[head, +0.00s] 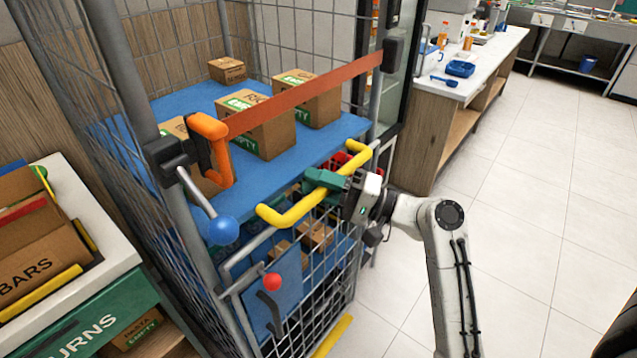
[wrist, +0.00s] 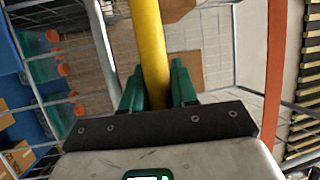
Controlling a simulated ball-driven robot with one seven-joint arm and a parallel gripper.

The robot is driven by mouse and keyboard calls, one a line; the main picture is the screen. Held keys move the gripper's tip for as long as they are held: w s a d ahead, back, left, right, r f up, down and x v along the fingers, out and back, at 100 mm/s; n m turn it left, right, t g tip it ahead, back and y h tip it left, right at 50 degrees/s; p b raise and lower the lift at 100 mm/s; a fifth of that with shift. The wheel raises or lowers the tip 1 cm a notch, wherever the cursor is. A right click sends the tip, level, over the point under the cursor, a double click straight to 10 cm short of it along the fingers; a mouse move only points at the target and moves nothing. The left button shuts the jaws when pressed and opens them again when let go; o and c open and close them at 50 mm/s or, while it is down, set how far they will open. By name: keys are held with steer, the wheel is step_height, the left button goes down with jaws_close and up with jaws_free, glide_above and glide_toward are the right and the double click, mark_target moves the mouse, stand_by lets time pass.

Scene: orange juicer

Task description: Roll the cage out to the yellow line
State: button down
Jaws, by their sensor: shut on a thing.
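The cage (head: 122,75) is a tall grey wire-mesh trolley on the left and middle of the head view. Its blue upper shelf (head: 345,130) carries several cardboard boxes. A yellow handle bar (head: 288,216) crosses its front. My gripper (head: 326,181) is shut on this bar near its middle. In the wrist view the bar (wrist: 150,40) runs between the green fingers (wrist: 157,90). A yellow strip (head: 332,337) shows low by the cage's foot; I cannot tell whether it is a floor line or part of the cage. The cage's wheels are not visible.
An orange strap (head: 310,95) spans the cage front. A blue-knobbed lever (head: 223,230) and a red knob (head: 272,281) stick out below it. A crate shelf (head: 85,260) stands close at left, a white counter (head: 480,65) at back right. The tiled floor (head: 530,190) at right is clear.

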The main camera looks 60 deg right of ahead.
steer(key=c, duration=1)
jaws_free()
steer(key=shift+o, duration=0.2)
steer(key=b+v, duration=0.2)
steer(key=v, duration=0.9)
steer(key=shift+w, duration=0.15)
steer(key=w+a+f+n+g, duration=0.1)
steer(key=a+f+n+g, duration=0.3)
steer(key=f, duration=0.5)
steer(key=w+a+f+n+g, duration=0.1)
steer(key=w+a+f+g, duration=0.1)
steer(key=a+f+g, duration=0.55)
steer(key=s+a+f+n+g+h, duration=0.5)
steer(key=s+f+n, duration=0.3)
steer(key=s+f, duration=0.2)
steer(key=shift+s+f+n+g+h, duration=0.3)
steer(key=shift+s+f+g+h, duration=0.15)
steer(key=shift+g, duration=0.4)
